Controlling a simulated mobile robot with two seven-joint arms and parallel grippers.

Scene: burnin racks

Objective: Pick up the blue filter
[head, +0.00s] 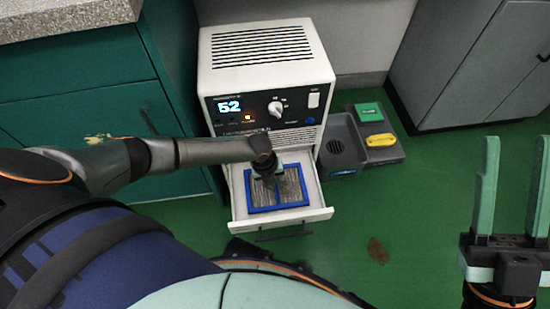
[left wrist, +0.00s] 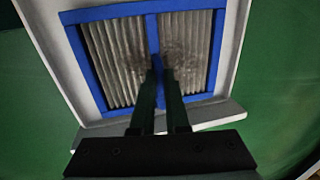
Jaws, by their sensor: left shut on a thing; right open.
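The blue filter (head: 292,203) has a blue frame with a middle bar and grey pleats. It lies in the open white drawer (head: 318,212) at the bottom of the white machine (head: 264,70). My left gripper (head: 268,182) is over the filter and covers part of it. In the left wrist view the filter's frame (left wrist: 90,68) fills the upper middle, and my left gripper's fingertips (left wrist: 160,72) are shut on the filter's middle bar. My right gripper (head: 512,188) is open and empty at the right, away from the filter.
A grey bin (head: 342,150) and a grey tray (head: 388,155) with a yellow item (head: 380,140) and a green item (head: 369,111) stand right of the machine. Green cabinets (head: 75,75) are at left, a grey cabinet (head: 470,65) at right. A brown patch (head: 378,250) marks the open green floor.

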